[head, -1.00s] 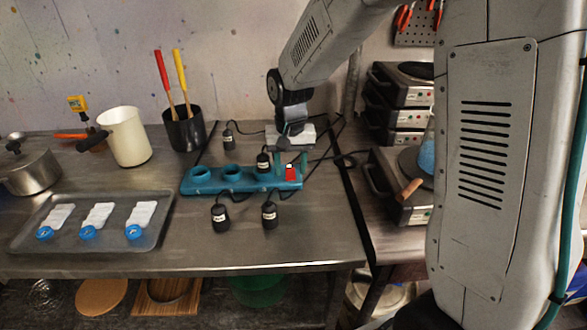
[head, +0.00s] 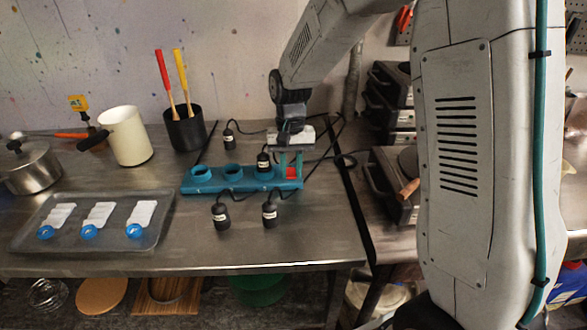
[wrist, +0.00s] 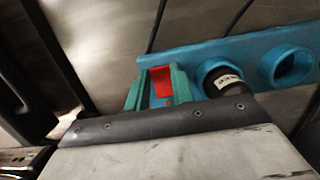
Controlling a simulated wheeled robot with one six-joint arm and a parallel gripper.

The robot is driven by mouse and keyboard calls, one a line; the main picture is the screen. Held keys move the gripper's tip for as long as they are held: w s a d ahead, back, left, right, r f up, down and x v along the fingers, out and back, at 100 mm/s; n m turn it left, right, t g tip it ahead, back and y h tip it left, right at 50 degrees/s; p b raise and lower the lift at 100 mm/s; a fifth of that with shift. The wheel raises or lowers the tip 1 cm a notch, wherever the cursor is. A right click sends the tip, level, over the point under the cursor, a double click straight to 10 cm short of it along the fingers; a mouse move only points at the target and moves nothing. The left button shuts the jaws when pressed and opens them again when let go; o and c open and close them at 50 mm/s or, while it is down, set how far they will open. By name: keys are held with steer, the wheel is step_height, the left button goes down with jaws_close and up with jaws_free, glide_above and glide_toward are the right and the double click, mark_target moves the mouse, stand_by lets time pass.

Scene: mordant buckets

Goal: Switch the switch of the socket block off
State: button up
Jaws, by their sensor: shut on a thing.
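The teal socket block (head: 215,187) lies on the steel table, with round sockets in a row and a red switch (head: 292,172) at its right end. A black plug (head: 264,163) with a white label sits in the socket nearest the switch; the other two sockets look empty. My gripper (head: 291,176) points down over the right end of the block. In the wrist view its teal fingers (wrist: 157,78) are on both sides of the red switch (wrist: 161,83) and shut on it. The fingers partly hide the switch, and its tilt is hard to tell.
A metal tray (head: 160,238) with white strips, a white pot (head: 126,137) and a black utensil holder (head: 185,132) stand to the left. Stacked hot plates (head: 390,90) are at the right.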

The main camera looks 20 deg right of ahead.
mark_target(291, 170)
steer(key=shift+w+d+g, duration=0.1)
steer(key=shift+w+g, duration=0.05)
steer(key=shift+g, duration=0.35)
steer(key=o, duration=1)
steer(key=shift+w+r, duration=0.1)
steer(key=shift+r, duration=0.15)
steer(key=v, duration=0.7)
steer(key=shift+d+r, duration=0.15)
